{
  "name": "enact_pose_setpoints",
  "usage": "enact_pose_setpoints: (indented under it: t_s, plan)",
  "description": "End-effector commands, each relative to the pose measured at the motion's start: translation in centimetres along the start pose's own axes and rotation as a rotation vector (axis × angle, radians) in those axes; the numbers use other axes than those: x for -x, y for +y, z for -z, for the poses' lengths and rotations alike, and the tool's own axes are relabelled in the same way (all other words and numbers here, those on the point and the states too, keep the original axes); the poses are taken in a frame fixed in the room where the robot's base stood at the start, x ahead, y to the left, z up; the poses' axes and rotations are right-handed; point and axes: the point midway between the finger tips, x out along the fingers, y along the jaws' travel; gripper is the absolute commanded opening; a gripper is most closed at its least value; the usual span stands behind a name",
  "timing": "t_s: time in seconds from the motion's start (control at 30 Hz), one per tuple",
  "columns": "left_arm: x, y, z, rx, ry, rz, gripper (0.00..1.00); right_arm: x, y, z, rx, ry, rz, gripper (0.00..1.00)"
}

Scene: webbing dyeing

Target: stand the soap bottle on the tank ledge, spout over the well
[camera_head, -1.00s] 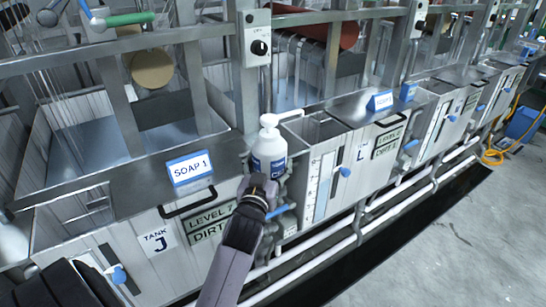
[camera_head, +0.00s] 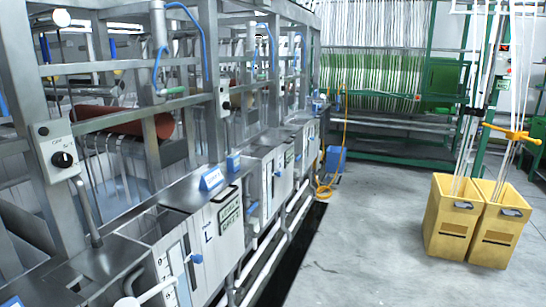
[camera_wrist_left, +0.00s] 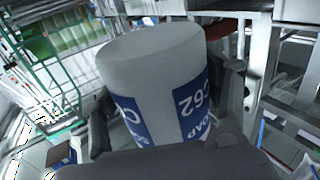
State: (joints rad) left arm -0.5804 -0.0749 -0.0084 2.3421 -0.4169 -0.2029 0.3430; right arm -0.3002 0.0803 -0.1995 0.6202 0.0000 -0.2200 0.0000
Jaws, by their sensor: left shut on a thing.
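The soap bottle (camera_wrist_left: 150,75) is white with a blue label reading C62. In the left wrist view it fills the middle, its flat end toward the top of the picture. My left gripper (camera_wrist_left: 170,125) is shut on it, with dark fingers on both sides. In the head view only the bottle's white pump and spout (camera_head: 157,290) show at the bottom edge, near the open well (camera_head: 152,226). The tank ledge (camera_head: 108,262) is beside it. Whether the bottle touches the ledge is hidden. My right gripper is in neither current view.
A control box (camera_head: 60,148) hangs on the frame post. Yellow bins (camera_head: 470,220) stand on the right. The grey floor (camera_head: 360,220) between is clear.

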Motion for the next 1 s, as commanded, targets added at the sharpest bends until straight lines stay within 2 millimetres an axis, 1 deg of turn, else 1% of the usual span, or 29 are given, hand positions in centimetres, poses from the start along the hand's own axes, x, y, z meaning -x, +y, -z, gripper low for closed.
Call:
enact_pose_setpoints:
  t_s: [0.03, 0.1, 0.2, 0.33, 0.47, 0.77, 0.87, 1.0]
  plan:
    - [1.3, 0.9, 0.1, 0.001, 0.005, -0.026, 0.09, 0.0, 0.0, 0.0, 0.000, 0.000, 0.000, 0.40]
    - [2.8, 2.0, 0.0, 0.001, 0.006, -0.056, 0.09, 0.0, -0.1, 0.0, 0.000, 0.000, 0.001, 0.40]
    - [4.3, 3.2, 0.0, 0.002, 0.008, -0.088, 0.09, 0.0, -0.1, 0.0, 0.000, 0.000, 0.001, 0.40]
    - [5.5, 4.0, 0.1, 0.001, 0.010, -0.110, 0.09, 0.0, -0.1, 0.0, 0.000, 0.000, 0.002, 0.40]
    - [5.8, 4.3, 0.2, 0.001, 0.013, -0.118, 0.09, 0.0, -0.1, 0.0, 0.000, 0.000, 0.002, 0.40]
    - [5.7, 4.7, 0.4, -0.001, 0.015, -0.141, 0.09, 0.0, -0.1, 0.0, 0.000, 0.000, 0.002, 0.40]
    - [5.4, 5.2, 0.6, -0.002, 0.017, -0.178, 0.09, 0.0, -0.1, 0.0, 0.000, 0.000, 0.002, 0.40]
    - [5.0, 6.5, 0.9, -0.006, 0.018, -0.257, 0.09, 0.0, -0.1, 0.0, 0.000, 0.000, 0.002, 0.40]
